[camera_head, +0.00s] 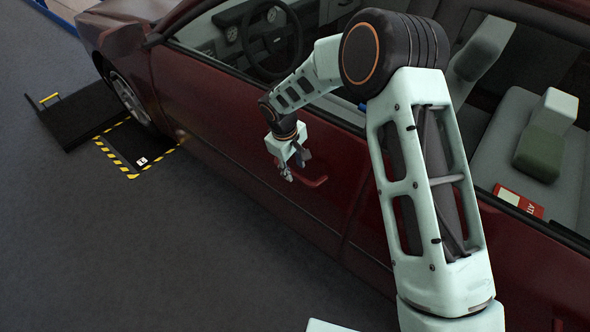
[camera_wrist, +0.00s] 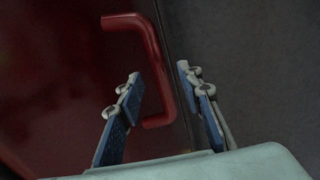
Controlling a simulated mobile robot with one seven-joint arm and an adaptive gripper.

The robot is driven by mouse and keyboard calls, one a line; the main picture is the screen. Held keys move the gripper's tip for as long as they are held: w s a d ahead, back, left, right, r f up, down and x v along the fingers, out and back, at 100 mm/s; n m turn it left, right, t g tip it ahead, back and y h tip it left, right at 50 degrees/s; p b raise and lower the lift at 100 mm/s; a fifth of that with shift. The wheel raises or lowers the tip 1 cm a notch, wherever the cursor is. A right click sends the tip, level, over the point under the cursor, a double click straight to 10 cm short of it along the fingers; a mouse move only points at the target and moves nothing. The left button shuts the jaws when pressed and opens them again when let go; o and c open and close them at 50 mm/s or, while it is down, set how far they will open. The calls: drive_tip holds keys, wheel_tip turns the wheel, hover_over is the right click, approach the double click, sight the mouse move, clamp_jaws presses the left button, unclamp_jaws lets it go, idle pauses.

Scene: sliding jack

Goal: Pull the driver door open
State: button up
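The driver door (camera_head: 215,118) is the dark red front door of the car, and it looks shut, flush with the body. Its red bar handle (camera_head: 317,182) stands out from the panel. In the wrist view the handle (camera_wrist: 163,72) runs up and down, and its bar shows between my two fingertips. My gripper (camera_head: 287,172) is at the handle's left end in the head view. In the wrist view my gripper (camera_wrist: 158,72) has its blue-padded fingers apart. I cannot tell whether either finger touches the handle.
My arm reaches across the rear of the car's side. The grey floor (camera_head: 150,250) beside the door is clear. A red box (camera_head: 518,202) lies on the rear seat.

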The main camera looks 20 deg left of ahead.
drive_tip(key=shift+w+d+f, duration=0.1)
drive_tip(key=shift+w+f, duration=0.05)
drive_tip(key=shift+f, duration=0.5)
drive_tip(key=shift+w+d+f, duration=0.1)
drive_tip(key=shift+f, duration=0.5)
drive_tip(key=shift+c, duration=0.6)
clamp_jaws()
drive_tip(key=shift+a, duration=0.1)
